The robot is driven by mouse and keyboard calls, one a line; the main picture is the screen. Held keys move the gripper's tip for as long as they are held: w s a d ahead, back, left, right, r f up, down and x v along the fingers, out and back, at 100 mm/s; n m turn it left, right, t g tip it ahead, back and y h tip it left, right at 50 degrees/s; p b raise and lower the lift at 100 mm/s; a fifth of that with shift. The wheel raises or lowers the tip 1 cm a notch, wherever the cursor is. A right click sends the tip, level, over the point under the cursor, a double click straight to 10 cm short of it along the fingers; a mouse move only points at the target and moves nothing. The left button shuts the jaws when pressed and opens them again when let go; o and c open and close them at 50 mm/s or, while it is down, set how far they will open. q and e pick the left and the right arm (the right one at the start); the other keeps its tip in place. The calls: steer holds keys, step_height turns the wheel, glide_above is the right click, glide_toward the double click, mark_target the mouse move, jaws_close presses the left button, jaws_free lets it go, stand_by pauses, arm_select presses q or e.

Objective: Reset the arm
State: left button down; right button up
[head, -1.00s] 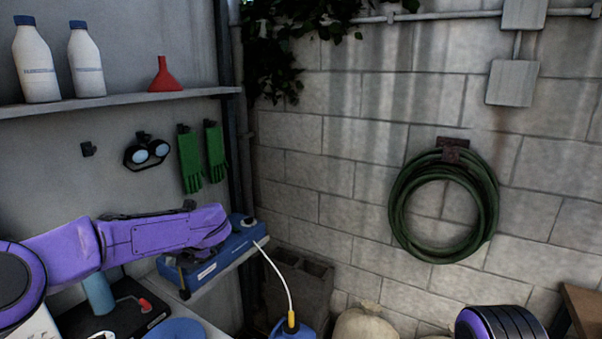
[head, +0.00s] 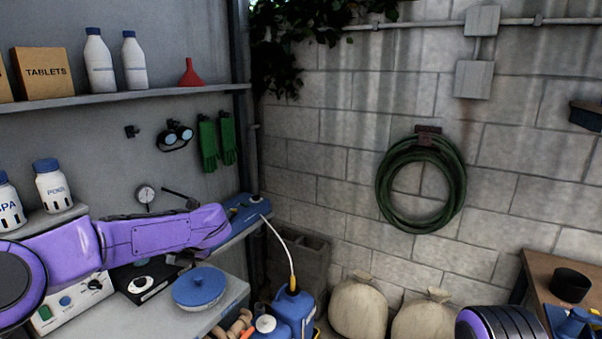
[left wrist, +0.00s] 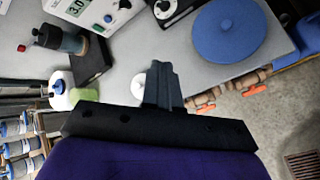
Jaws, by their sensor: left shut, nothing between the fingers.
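My left arm (head: 165,235), purple, reaches in from the left of the head view, above the grey counter. Its gripper is mostly hidden behind and below the arm there. In the left wrist view the left gripper (left wrist: 160,70) shows dark fingers closed together with nothing between them, over the counter. Part of my right arm (head: 502,324) shows at the bottom right of the head view; its gripper is out of view.
The counter (left wrist: 200,63) holds a blue round lid (left wrist: 228,27), a black-based gauge and a white meter. A blue jug (head: 298,312) and sacks (head: 358,308) stand on the floor. A wooden table (head: 540,275) is at the right. A hose (head: 384,190) hangs on the wall.

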arm_select(q)
steer(key=s+d+f+m+t+h+b, duration=0.15)
steer(key=s+f+m, duration=0.25)
steer(key=f+m, duration=0.4)
steer(key=s+d+f+m+t+b, duration=0.2)
steer(key=s+f+m, duration=0.1)
steer(key=f+m, duration=0.55)
steer(key=s+d+f+m+t+h+b, duration=0.15)
steer(key=s+f+m, duration=0.3)
steer(key=f, duration=0.55)
steer(key=s+a+f+m+g+b, duration=0.1)
steer(key=s+f+m+g+b, duration=0.1)
steer(key=s+f, duration=0.5)
steer(key=s+a+f+m+g+h+b, duration=0.1)
steer(key=s+f+m, duration=0.4)
steer(key=s, duration=1)
steer(key=s+a+f+m+g+h+b, duration=0.1)
steer(key=s+a+f+m+g+b, duration=0.1)
steer(key=s+f, duration=0.7)
steer(key=shift+s+m+g+b, duration=0.5)
steer(key=shift+s+m+b, duration=0.6)
steer(key=shift+m+b, duration=0.15)
